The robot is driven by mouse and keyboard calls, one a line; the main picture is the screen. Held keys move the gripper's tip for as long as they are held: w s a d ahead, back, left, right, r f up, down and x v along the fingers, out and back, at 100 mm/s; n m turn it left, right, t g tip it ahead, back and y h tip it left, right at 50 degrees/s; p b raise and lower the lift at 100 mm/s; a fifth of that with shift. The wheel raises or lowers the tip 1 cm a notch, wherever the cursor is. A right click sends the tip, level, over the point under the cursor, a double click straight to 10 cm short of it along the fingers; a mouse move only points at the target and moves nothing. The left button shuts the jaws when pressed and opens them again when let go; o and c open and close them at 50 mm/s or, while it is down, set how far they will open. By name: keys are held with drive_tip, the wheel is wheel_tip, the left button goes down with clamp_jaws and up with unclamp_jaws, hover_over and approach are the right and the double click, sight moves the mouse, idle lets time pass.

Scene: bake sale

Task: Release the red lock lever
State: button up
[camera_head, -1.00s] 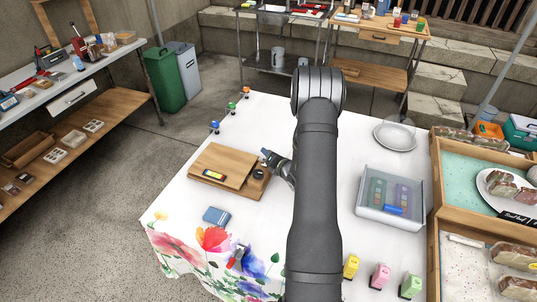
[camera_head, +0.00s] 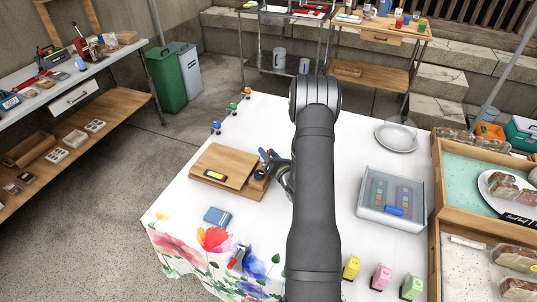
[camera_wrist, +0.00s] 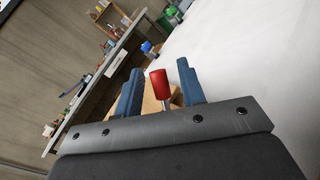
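The red lock lever (camera_wrist: 158,84) stands upright on a light metal stem in the wrist view, in front of a wooden edge. My gripper (camera_wrist: 160,70) is open, with one blue finger on each side of the lever and a visible gap on both sides. In the head view my gripper (camera_head: 270,158) is at the right end of a wooden board press (camera_head: 222,160) on the white table. The lever is hard to make out there, mostly hidden by the fingers. A dark round part (camera_head: 260,174) sits just below the fingers.
A blue box (camera_head: 217,216) and a red-and-grey tool (camera_head: 236,257) lie at the table's front left. Small coloured knobbed items (camera_head: 216,127) line the far left edge. A clear bin (camera_head: 392,212) and a white plate (camera_head: 396,137) are to the right.

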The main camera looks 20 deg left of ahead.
drive_tip(key=shift+r, duration=0.1)
wheel_tip(320, 180, up, 4)
drive_tip(key=shift+d+r, duration=0.1)
drive_tip(key=shift+r, duration=0.05)
drive_tip(key=d+r, duration=0.6)
drive_tip(key=d, duration=0.5)
drive_tip(key=shift+s+d+r, duration=0.25)
drive_tip(key=shift+s, duration=0.1)
drive_tip(key=n+g, duration=0.7)
drive_tip(key=g, duration=0.4)
approach(269, 151)
drive_tip(key=x, duration=0.7)
drive_tip(key=f+x, duration=0.1)
drive_tip(key=x, duration=0.2)
drive_tip(key=shift+s, duration=0.15)
